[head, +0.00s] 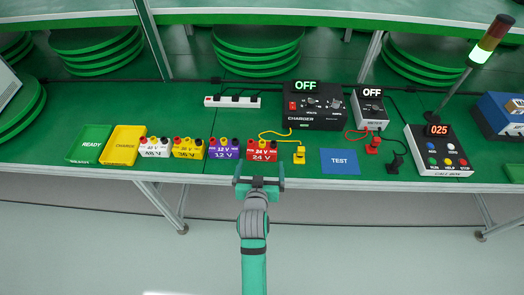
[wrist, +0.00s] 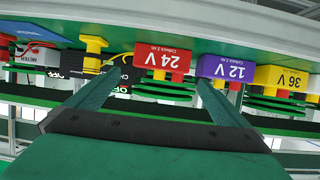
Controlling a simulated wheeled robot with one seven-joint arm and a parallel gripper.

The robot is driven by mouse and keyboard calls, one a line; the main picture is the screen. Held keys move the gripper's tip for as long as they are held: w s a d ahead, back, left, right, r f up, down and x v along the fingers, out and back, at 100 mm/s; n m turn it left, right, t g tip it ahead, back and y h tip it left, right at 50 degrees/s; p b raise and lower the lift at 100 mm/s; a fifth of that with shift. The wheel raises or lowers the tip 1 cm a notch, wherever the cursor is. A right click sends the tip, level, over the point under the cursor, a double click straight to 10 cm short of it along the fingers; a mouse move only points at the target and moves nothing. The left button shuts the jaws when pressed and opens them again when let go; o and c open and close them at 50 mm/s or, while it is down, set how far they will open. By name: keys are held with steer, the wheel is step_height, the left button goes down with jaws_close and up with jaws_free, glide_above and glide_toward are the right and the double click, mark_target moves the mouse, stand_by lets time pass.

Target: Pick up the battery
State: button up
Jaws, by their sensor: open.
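Several batteries stand in a row along the table's front edge: a white one (head: 155,148), a yellow 36 V one (head: 188,149), a purple 12 V one (head: 225,149) and a red 24 V one (head: 262,150). My gripper (head: 259,172) is open and empty, just in front of the red battery at the table edge. In the wrist view, which is upside down, the red battery (wrist: 162,58) shows between my two fingers (wrist: 158,78), beyond their tips. The purple battery (wrist: 227,67) is beside it, past the other finger. The yellow 36 V battery (wrist: 280,79) is further over.
Left are a green READY tray (head: 90,143) and a yellow CHARGER tray (head: 124,145). Behind stands the charger (head: 314,105), reading OFF, with a yellow plug (head: 299,155) near the red battery. Right are a blue TEST mat (head: 340,161), meter (head: 370,108) and call box (head: 442,150).

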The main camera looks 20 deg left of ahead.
mark_target(262, 149)
steer(key=shift+w+a+r, duration=0.1)
steer(key=shift+w+a, duration=0.15)
steer(key=shift+w, duration=0.15)
steer(key=x, duration=1)
steer(key=shift+w, duration=0.25)
steer(key=c, duration=1.3)
steer(key=shift+c, duration=0.3)
